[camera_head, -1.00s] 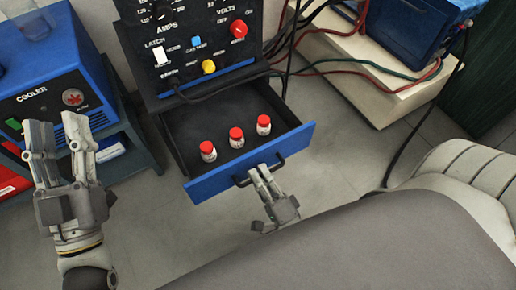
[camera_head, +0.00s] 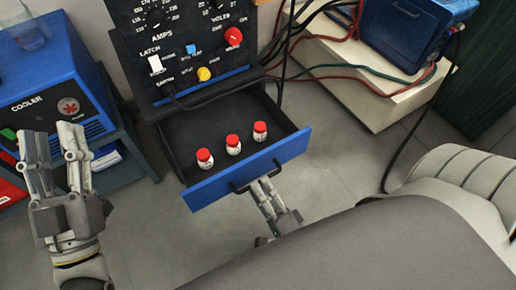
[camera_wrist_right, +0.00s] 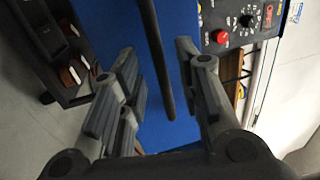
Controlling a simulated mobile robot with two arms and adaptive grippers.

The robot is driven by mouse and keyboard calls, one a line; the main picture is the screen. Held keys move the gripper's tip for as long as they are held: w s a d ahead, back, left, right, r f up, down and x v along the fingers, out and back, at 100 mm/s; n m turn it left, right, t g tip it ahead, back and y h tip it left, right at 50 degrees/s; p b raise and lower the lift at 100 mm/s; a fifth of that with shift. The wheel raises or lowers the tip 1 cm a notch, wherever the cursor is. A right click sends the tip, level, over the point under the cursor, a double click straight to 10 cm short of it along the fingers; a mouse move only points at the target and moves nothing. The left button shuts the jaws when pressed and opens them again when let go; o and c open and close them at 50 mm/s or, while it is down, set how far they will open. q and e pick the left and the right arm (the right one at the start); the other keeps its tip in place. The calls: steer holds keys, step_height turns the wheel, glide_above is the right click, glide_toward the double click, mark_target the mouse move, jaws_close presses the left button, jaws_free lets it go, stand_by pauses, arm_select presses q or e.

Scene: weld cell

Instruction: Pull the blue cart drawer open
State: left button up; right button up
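The blue-fronted drawer (camera_head: 215,187) under the black control panel stands open. Several small white bottles with red caps (camera_head: 233,145) stand inside it. My right gripper (camera_head: 262,184) is at the drawer's dark handle (camera_head: 240,187). In the right wrist view the handle bar (camera_wrist_right: 157,60) runs between the spread fingers of the gripper (camera_wrist_right: 163,85), with gaps on both sides. The blue drawer front (camera_wrist_right: 180,30) shows behind the bar. My left gripper (camera_head: 53,150) is open and empty, in front of the cooler.
The black panel with knobs (camera_head: 185,45) stands above the drawer. A blue cooler (camera_head: 45,75) sits on a grey shelf unit at left. At right, a blue box (camera_head: 405,35) rests on a pale block (camera_head: 350,95) with cables. Bare floor lies before the drawer.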

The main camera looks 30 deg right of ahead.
steer(key=s+f, duration=0.1)
steer(key=s, duration=0.8)
steer(key=shift+s+d+f, duration=0.15)
steer(key=shift+f, duration=0.25)
